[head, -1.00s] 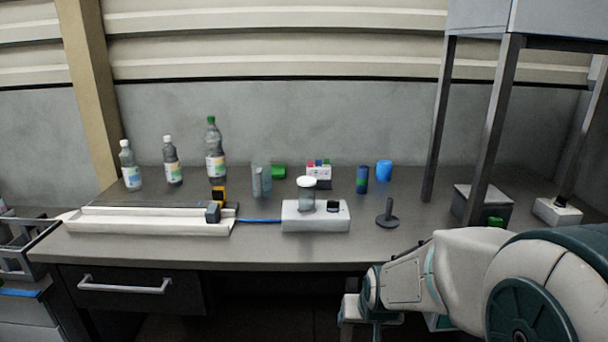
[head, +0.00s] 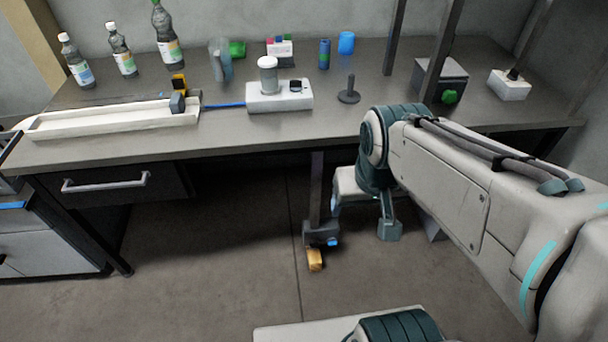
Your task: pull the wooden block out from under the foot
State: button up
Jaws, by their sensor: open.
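The wooden block (head: 316,260) is small and light brown. It lies on the floor at the lower middle of the head view, its front end sticking out from under the foot. The foot (head: 320,233) is dark grey with a blue part, at the bottom of a dark leg under the bench. My gripper (head: 362,214) hangs below my bent arm, to the right of the foot and higher in the picture. It is open and appears empty, apart from the block. The block's rear is hidden by the foot.
The bench (head: 225,150) overhangs the foot, with a drawer (head: 108,190) at left. Bottles, a white tray (head: 110,122), a white device (head: 280,97) and a dark upright peg (head: 349,92) stand on top. The floor around the block is clear to the left.

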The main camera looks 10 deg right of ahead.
aim_at(314, 256)
jog(key=z, duration=2.35)
jog(key=k, duration=0.9)
jog(key=u, duration=1.65)
jog(key=i, duration=0.5)
jog(key=u, duration=0.05)
